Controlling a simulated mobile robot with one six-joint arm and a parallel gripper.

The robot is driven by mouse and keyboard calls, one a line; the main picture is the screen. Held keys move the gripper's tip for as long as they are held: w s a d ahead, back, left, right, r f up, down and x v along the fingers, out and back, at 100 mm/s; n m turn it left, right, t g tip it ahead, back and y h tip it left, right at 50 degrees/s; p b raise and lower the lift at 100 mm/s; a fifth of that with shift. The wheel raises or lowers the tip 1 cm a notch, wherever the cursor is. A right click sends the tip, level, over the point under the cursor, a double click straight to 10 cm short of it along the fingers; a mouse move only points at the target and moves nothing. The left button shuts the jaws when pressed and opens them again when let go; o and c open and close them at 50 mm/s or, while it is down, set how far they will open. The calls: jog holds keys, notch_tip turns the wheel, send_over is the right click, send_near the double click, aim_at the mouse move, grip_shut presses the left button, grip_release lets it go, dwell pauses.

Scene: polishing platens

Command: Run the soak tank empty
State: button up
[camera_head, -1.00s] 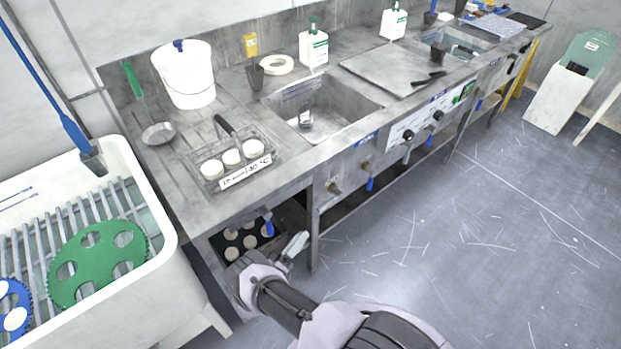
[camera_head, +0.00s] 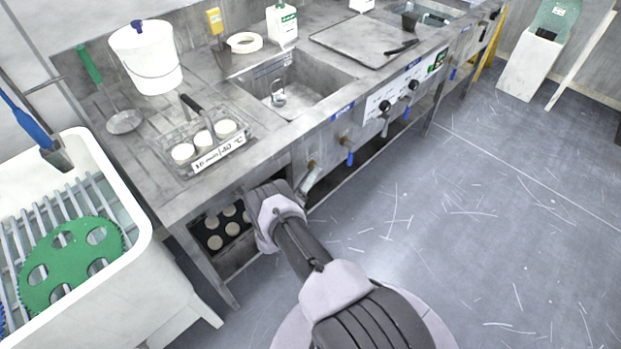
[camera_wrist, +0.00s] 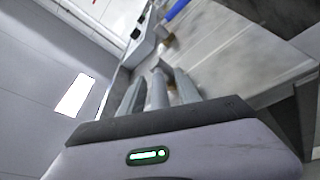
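A steel sunken tank (camera_head: 303,99) sits in the bench top, with a small shiny fitting inside; whether it holds liquid I cannot tell. A second sunken tank (camera_head: 428,16) is farther along. On the bench front below the nearer tank are a brass valve fitting (camera_head: 312,164) and a second fitting with a blue lever (camera_head: 350,159). My gripper (camera_head: 312,181) is in front of the bench, beside the nearest brass fitting; contact is unclear. In the wrist view its grey fingers (camera_wrist: 158,88) are close together, and their gap is unclear. A blue lever (camera_wrist: 174,9) shows beyond them.
A labelled rack of white discs (camera_head: 208,157) and a white bucket (camera_head: 150,62) stand on the bench at left. A white basin (camera_head: 140,205) with a green disc (camera_head: 70,265) is at near left. A control panel (camera_head: 398,90) is right of the valves.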

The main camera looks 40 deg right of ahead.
jog(key=shift+c, duration=0.2)
grip_shut()
dwell(1.3)
